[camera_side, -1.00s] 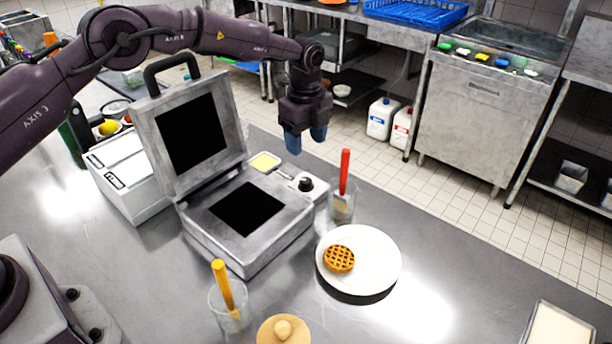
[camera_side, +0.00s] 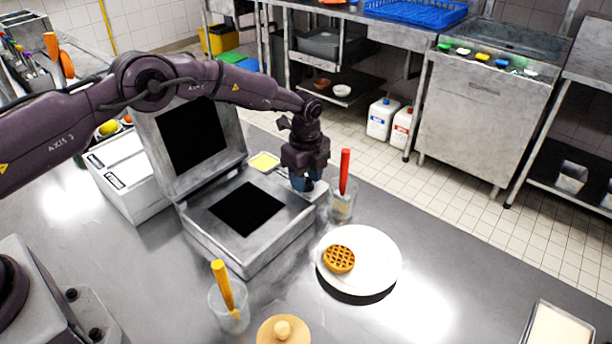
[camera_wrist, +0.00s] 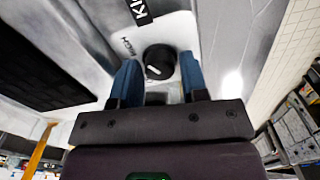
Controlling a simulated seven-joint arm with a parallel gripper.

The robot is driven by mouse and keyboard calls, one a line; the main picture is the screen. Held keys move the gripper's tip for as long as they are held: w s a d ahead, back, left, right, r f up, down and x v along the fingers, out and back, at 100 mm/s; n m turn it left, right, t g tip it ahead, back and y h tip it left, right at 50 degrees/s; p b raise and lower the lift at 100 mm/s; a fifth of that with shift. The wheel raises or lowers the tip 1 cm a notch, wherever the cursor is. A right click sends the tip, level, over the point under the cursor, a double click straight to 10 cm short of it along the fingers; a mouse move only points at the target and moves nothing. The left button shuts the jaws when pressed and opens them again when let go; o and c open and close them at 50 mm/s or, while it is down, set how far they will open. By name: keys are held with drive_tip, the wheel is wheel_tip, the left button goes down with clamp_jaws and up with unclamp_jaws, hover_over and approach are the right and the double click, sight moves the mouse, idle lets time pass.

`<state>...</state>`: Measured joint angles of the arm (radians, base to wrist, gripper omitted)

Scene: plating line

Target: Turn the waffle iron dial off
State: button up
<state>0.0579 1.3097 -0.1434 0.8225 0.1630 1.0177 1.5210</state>
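The waffle iron (camera_side: 250,258) stands on the steel counter with its lid raised and its dark lower plate bare. Its black dial (camera_wrist: 159,62) with a white pointer mark sits on a pale panel in the wrist view, beside a label that reads "HIGH". My gripper (camera_wrist: 158,75) is open, its two blue fingers on either side of the dial. A gap shows between the right finger and the dial; whether the left finger touches it I cannot tell. In the side view my gripper (camera_side: 308,185) points down and mostly hides the dial.
A clear cup with a red-handled tool (camera_side: 344,172) stands close to the right of my gripper. A white plate (camera_side: 385,270) with a waffle (camera_side: 339,259) is in front. A yellow square dish (camera_side: 264,162) sits behind. A cup with a yellow-handled tool (camera_side: 224,288) stands near the front.

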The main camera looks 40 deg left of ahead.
drive_tip(key=c, duration=0.5)
drive_tip(key=shift+c, duration=0.2)
drive_tip(key=shift+n, duration=0.3)
drive_tip(key=n, duration=1)
drive_tip(key=shift+n, duration=0.4)
drive_tip(key=n, duration=1.2)
drive_tip(key=shift+n, duration=0.4)
drive_tip(key=o, duration=0.9)
